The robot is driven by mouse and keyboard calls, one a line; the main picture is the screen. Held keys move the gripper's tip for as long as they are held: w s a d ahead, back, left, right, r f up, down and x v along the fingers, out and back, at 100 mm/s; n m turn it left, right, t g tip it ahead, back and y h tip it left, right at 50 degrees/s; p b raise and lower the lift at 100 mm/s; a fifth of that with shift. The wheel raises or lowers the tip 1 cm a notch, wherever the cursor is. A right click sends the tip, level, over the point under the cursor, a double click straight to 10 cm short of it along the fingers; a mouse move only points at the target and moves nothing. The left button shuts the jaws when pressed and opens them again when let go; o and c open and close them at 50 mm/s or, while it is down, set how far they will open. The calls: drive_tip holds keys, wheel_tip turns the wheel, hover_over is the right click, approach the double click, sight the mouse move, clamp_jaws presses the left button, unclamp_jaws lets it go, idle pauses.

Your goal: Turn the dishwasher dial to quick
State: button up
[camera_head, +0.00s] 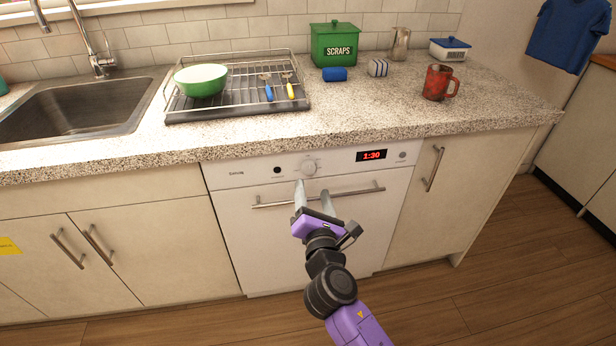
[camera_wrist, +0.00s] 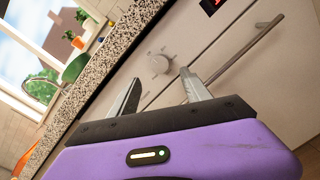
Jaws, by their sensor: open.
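The white dishwasher (camera_head: 285,235) is built in under the counter, with its door closed. Its round dial (camera_head: 309,168) sits at the middle of the control panel, and it also shows in the wrist view (camera_wrist: 158,63). The dial's markings are too small to read. A red display (camera_head: 371,155) to its right reads 1:30. My gripper (camera_head: 312,187) is open and empty in front of the dishwasher, just below the dial. In the wrist view the dial lies beyond the two fingertips (camera_wrist: 159,85), apart from them.
The dishwasher's bar handle (camera_head: 350,192) runs across the door just under the panel, close to my fingers. The granite counter edge (camera_head: 270,142) juts above. A dish rack (camera_head: 235,112) with a green bowl (camera_head: 201,80) and a red mug (camera_head: 437,83) stand on the counter.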

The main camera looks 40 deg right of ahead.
sight(309, 171)
drive_tip(key=x, duration=0.7)
drive_tip(key=shift+c, duration=0.3)
clamp_jaws()
